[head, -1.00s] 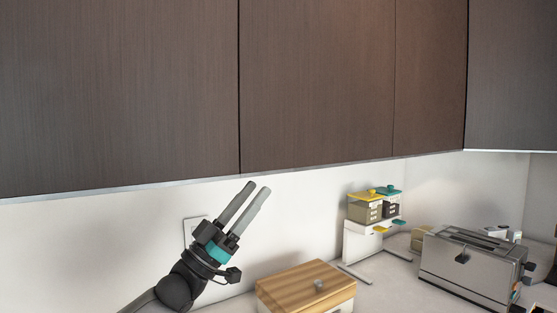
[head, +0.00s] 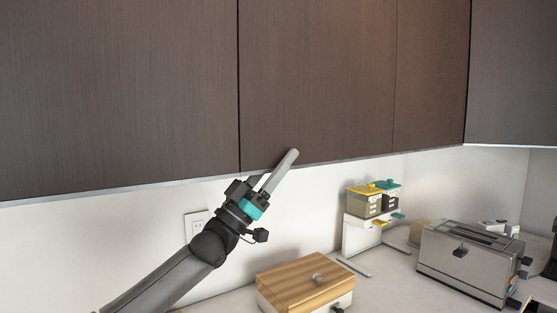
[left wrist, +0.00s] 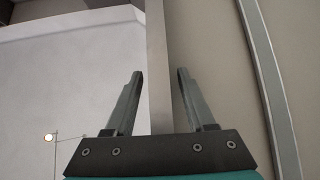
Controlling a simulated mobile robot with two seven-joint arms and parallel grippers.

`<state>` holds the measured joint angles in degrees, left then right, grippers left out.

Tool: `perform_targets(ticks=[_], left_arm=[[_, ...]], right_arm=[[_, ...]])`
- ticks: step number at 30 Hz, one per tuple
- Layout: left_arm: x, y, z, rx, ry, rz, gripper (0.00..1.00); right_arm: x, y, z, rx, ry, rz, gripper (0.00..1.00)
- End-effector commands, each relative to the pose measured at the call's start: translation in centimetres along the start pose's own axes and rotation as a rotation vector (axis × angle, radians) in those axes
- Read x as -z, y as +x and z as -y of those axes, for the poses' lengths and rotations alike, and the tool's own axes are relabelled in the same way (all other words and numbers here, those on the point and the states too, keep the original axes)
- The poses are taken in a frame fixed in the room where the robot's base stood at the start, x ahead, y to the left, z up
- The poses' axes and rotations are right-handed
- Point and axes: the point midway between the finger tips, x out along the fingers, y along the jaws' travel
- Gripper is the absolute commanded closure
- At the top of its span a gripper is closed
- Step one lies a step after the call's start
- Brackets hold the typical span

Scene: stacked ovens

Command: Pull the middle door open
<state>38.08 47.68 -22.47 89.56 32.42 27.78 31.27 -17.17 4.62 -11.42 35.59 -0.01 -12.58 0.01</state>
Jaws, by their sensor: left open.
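The middle door (head: 318,80) is a dark brown wood panel in the row of upper cabinets in the head view. It looks shut, flush with its neighbours. My left gripper (head: 280,166) is at its lower edge, left of the edge's middle. One finger shows in front of the door; the other is largely hidden behind the edge. In the left wrist view my open left gripper (left wrist: 160,74) has a finger on each side of a long, narrow panel edge (left wrist: 157,35), with gaps visible on both sides. My right gripper is not in view.
Dark doors flank it on the left (head: 115,90) and right (head: 430,75). Below, on the counter, are a wooden-lidded box (head: 300,285), a small white stand (head: 358,236) with yellow- and teal-lidded containers, and a toaster (head: 465,268). Open space lies between counter and cabinets.

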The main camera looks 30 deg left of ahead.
Motion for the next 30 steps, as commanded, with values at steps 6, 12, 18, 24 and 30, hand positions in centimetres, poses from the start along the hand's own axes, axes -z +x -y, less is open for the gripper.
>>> perform_targets(ticks=[6, 12, 18, 24, 30], left_arm=[[-0.01, -0.03, 0.01, 0.0, 0.0, 0.0, 0.61], [0.0, -0.04, 0.02, 0.0, 0.0, 0.0, 0.83], [0.0, -0.05, 0.02, 0.0, 0.0, 0.0, 1.0], [0.0, -0.05, 0.02, 0.0, 0.0, 0.0, 1.0], [0.0, -0.05, 0.02, 0.0, 0.0, 0.0, 1.0]], right_arm=[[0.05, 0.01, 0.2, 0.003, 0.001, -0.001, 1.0], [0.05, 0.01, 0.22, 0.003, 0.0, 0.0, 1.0], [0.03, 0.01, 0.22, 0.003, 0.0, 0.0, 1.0], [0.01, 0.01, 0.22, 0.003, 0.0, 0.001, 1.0], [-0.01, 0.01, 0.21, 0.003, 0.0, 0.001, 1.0]])
